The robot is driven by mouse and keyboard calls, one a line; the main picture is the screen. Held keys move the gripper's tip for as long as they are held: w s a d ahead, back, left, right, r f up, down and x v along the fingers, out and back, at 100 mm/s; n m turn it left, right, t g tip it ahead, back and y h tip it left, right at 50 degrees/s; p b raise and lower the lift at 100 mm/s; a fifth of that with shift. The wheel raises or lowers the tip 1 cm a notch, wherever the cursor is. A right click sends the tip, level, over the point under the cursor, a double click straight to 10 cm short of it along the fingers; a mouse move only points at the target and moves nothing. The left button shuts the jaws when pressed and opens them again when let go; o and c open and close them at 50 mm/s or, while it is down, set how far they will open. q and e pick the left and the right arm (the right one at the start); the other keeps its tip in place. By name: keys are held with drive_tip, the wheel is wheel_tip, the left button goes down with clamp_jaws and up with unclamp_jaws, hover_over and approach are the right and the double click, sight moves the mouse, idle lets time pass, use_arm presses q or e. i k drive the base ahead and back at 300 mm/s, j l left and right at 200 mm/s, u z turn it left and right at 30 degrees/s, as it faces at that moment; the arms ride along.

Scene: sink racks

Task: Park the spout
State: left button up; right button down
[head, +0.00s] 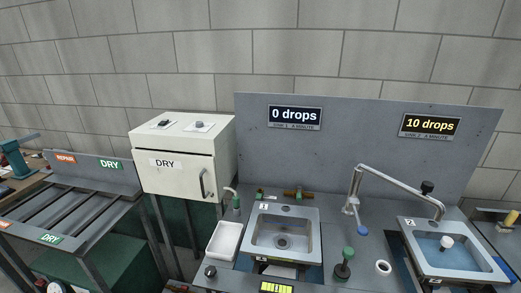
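A long metal swivel spout (395,183) rises from its base between the two sinks. Its arm reaches to the right, and its bent-down end is above the back left part of sink 2 (408,254). A black knob (427,187) sits on top of the spout near that end. A blue-tipped handle (362,230) is at the spout's base. Sink 1 (258,248), on the left, looks empty, with a dark drain. Sink 2 holds bluish water and a white round object (446,242). Neither gripper is in view.
Sign "0 drops" (296,114) is above sink 1 and "10 drops" (430,124) above sink 2. A green-topped plunger-like object (345,262) and white cup (383,267) stand between the sinks. A white tray (225,240), DRY cabinet (178,175) and rack (70,215) are left.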

sight(427, 187)
drive_tip(key=z, duration=1.15)
